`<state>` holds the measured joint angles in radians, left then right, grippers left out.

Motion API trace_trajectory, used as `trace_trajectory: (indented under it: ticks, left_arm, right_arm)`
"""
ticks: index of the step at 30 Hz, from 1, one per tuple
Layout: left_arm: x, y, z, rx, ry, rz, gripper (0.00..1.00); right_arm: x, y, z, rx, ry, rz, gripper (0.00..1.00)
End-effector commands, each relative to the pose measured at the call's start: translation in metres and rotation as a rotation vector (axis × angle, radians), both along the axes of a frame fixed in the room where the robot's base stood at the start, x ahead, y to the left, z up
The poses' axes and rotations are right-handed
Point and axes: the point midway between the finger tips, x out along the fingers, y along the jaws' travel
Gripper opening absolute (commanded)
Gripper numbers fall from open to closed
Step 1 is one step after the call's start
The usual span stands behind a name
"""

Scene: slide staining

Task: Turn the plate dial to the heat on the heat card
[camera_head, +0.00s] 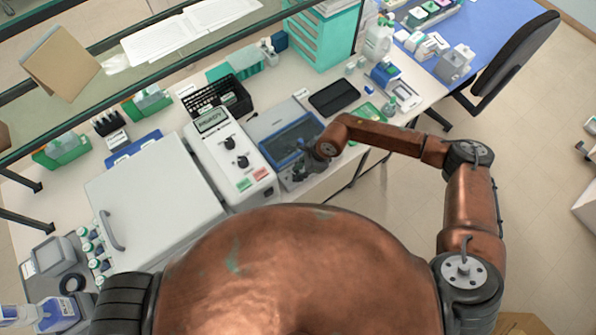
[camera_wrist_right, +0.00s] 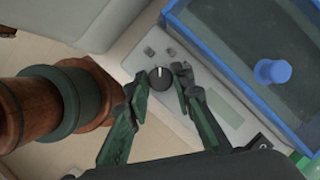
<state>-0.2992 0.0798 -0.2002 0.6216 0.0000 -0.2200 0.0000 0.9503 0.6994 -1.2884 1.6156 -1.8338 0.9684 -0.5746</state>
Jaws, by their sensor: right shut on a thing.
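The plate (camera_head: 287,133) is a grey unit with a blue-framed lid, right of the white instrument in the head view. In the right wrist view the blue-framed lid (camera_wrist_right: 268,72) is at the upper right. The plate dial (camera_wrist_right: 160,76) is a round black knob with a white mark pointing up in that picture, on the light front panel. My right gripper (camera_wrist_right: 160,83) is shut on the dial, one finger on each side; in the head view it (camera_head: 303,167) is at the plate's front, hiding the dial. I cannot identify the heat card. My left gripper is out of view.
A white instrument (camera_head: 228,160) with a display and two black knobs stands left of the plate. A black tray (camera_head: 334,97) lies behind it to the right. A large white lidded box (camera_head: 150,190) is further left. The bench's front edge runs close to my right forearm.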

Motion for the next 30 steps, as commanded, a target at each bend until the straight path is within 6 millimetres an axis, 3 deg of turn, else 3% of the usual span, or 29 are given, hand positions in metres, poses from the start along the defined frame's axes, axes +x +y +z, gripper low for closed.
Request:
trace_trajectory:
  ticks: [15, 30]
  left_arm:
    - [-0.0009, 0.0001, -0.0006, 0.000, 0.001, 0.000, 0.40]
    - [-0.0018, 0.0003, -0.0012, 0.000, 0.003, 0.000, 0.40]
  right_arm:
    - [-0.0019, 0.0004, -0.0003, -0.001, -0.001, -0.334, 0.00]
    - [-0.0019, 0.0002, -0.0001, -0.002, -0.001, -0.398, 0.00]
